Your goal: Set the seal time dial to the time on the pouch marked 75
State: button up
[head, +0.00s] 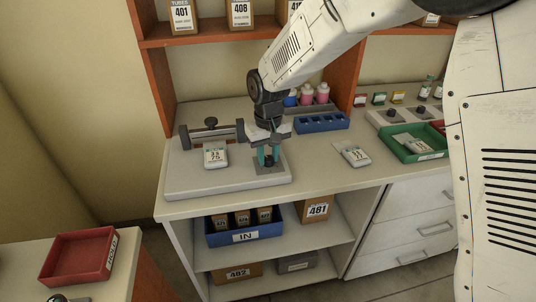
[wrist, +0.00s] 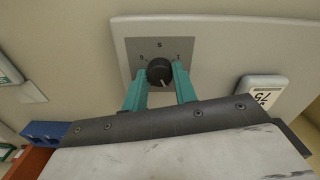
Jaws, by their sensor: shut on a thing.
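The pouch marked 75 (head: 215,157) lies on the pale sealer base (head: 185,188). A time is printed above its number, too small to read surely. The pouch also shows at the right of the wrist view (wrist: 264,91). The black seal time dial (wrist: 159,70) sits on a grey plate (wrist: 133,48) with an S above it and small marks to either side. A pale pointer line on the knob runs toward the lower right. My gripper (head: 268,160) is shut on the dial, with one teal finger on each side (wrist: 160,82).
Another pouch (head: 355,155) lies on the bench (head: 318,178) to the right. A green tray (head: 391,144) with pouches stands beyond it. A blue rack (head: 322,123) stands behind my gripper. The sealer's bar (head: 212,133) is left of the arm.

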aim_at(269, 159)
jog(key=o, duration=1)
jog(key=shift+r, duration=0.1)
notch_tip(269, 159, up, 8)
jog(key=shift+f, duration=0.15)
jog(key=shift+s+d+f, duration=0.1)
jog(key=shift+s+f, duration=0.05)
jog(key=shift+s, duration=0.1)
jog(key=s+d+r+m, duration=0.1)
jog(key=s+d+r, duration=0.2)
jog(key=s+d, duration=0.6)
jog(key=s+d+r+m+t, duration=0.1)
jog(key=s+d+r+m, duration=0.1)
jog(key=s+d, duration=0.7)
jog(key=s+d+r+m, duration=0.2)
jog(key=s+d+r, duration=0.2)
jog(key=s+d, duration=0.6)
jog(key=shift+s+d+r, duration=0.1)
jog(key=shift+s+r, duration=0.1)
jog(key=shift+s, duration=0.45)
jog(key=shift+s+r, duration=0.2)
jog(key=shift+s, duration=0.45)
